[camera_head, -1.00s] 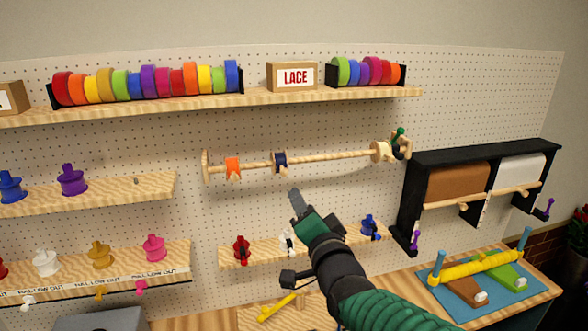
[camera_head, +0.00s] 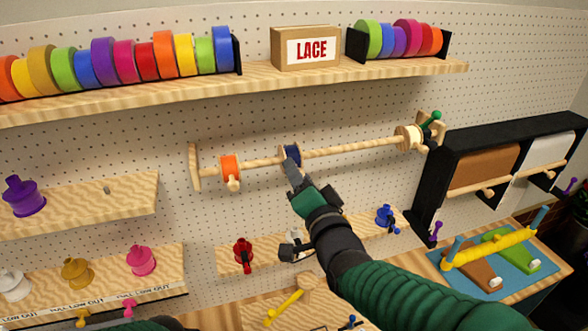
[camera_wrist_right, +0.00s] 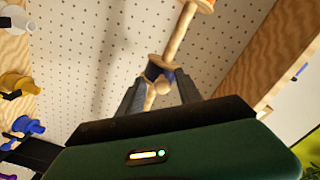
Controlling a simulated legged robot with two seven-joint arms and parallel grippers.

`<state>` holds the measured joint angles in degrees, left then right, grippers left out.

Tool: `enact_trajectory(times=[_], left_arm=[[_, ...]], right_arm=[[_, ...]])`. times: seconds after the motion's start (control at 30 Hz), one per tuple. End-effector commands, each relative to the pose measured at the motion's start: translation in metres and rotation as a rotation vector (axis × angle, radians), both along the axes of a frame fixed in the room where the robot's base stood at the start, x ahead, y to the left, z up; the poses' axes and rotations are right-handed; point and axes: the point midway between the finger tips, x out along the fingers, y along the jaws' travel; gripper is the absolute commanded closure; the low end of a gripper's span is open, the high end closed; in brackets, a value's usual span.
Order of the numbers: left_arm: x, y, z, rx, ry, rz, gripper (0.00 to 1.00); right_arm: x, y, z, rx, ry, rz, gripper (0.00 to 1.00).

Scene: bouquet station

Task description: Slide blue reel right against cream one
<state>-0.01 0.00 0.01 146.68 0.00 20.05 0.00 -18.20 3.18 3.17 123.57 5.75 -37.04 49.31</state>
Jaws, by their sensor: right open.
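The dark blue reel (camera_head: 290,153) sits on a horizontal wooden rod (camera_head: 340,149), near its middle. The cream reel (camera_head: 408,137) is on the same rod near its right end, with a long bare stretch of rod between the two. My right gripper (camera_head: 293,172) is at the blue reel from below and in front, covering its lower part. In the right wrist view the gripper (camera_wrist_right: 158,94) is open, with one finger on each side of the blue reel (camera_wrist_right: 155,71). I cannot tell whether the fingers touch it. My left gripper is not in view.
An orange reel (camera_head: 230,167) sits on the rod to the left. A green knob (camera_head: 433,117) is at the rod's right end. The ribbon shelf (camera_head: 270,83) runs above, and a lower shelf (camera_head: 340,232) with small spools lies below. A black paper rack (camera_head: 450,165) stands at right.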

Motion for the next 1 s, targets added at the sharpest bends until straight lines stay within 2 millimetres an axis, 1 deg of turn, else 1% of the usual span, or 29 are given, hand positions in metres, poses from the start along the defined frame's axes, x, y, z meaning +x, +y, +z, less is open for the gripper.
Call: enact_trajectory(times=[0.07, 0.1, 0.4, 1.0], left_arm=[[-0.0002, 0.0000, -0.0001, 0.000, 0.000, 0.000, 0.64], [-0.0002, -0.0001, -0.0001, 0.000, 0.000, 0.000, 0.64], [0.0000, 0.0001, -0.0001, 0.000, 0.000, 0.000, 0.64], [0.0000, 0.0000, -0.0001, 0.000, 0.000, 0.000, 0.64]], right_arm=[[0.0004, 0.0028, -0.0005, 0.000, 0.001, 0.002, 0.58], [0.0008, 0.0038, -0.0006, -0.001, 0.001, 0.002, 0.61], [0.0028, 0.0043, -0.0011, -0.003, 0.002, 0.002, 1.00], [0.0028, 0.0038, -0.0009, -0.003, 0.001, 0.001, 1.00]])
